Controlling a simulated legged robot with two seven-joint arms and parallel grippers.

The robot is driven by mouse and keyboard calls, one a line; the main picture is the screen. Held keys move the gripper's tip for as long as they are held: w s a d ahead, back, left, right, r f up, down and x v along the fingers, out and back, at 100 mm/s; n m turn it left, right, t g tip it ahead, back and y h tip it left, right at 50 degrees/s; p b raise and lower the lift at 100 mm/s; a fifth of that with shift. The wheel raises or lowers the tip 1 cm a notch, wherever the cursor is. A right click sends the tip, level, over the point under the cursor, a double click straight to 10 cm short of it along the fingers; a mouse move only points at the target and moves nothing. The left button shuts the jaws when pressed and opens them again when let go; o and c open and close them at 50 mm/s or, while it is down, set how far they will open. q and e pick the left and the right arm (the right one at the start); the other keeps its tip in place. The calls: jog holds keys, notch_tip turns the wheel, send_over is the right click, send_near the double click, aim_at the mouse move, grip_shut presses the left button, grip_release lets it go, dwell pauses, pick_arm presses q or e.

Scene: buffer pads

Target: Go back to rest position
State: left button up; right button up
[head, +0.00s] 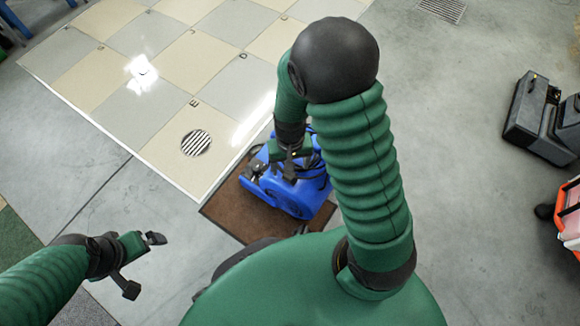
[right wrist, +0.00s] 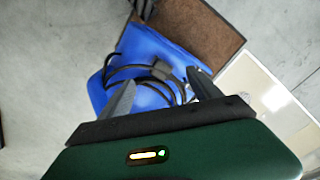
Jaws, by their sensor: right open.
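My left gripper (head: 142,262) is at the lower left of the head view, its two fingers spread apart with nothing between them, over bare floor. My right gripper (head: 283,172) is by a blue machine (head: 304,196) with black cables, and my own arm hides part of both. In the right wrist view the two fingers of my right gripper (right wrist: 162,95) are apart. The blue machine (right wrist: 150,50) and its looped black cable lie beyond them. I cannot tell whether the fingers touch the cable or the machine.
The blue machine stands on a brown mat (head: 226,209). A tiled platform (head: 120,80) with lettered squares and a round grate (head: 196,143) lies at upper left. Dark equipment (head: 535,115) and an orange-edged case (head: 568,215) stand at right. Grey floor (head: 450,120) between is clear.

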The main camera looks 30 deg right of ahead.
pick_arm(q)
jog(key=w+p+v, duration=0.3)
jog(key=p+v, duration=1.1)
jog(key=w+r+p+v, duration=0.1)
jog(key=w+p+v, duration=0.2)
jog(key=p+v, duration=1.1)
jog(key=w+r+p+v, duration=0.1)
jog(key=w+p+v, duration=0.2)
jog(key=p+v, duration=1.1)
jog(key=shift+w+r, duration=0.2)
jog(key=shift+r, duration=0.25)
pick_arm(e)
jog(key=s+a+r+n+t, duration=0.1)
jog(key=a+r+n, duration=0.1)
jog(key=r, duration=2.5)
jog(key=s+a+r+n+t, duration=0.1)
jog(key=s+a+r+n, duration=0.1)
jog(key=r, duration=2.5)
jog(key=shift+s+t, duration=0.25)
jog(key=shift+t, duration=0.05)
jog(key=shift+a+r, duration=0.1)
jog(key=shift+c, duration=0.2)
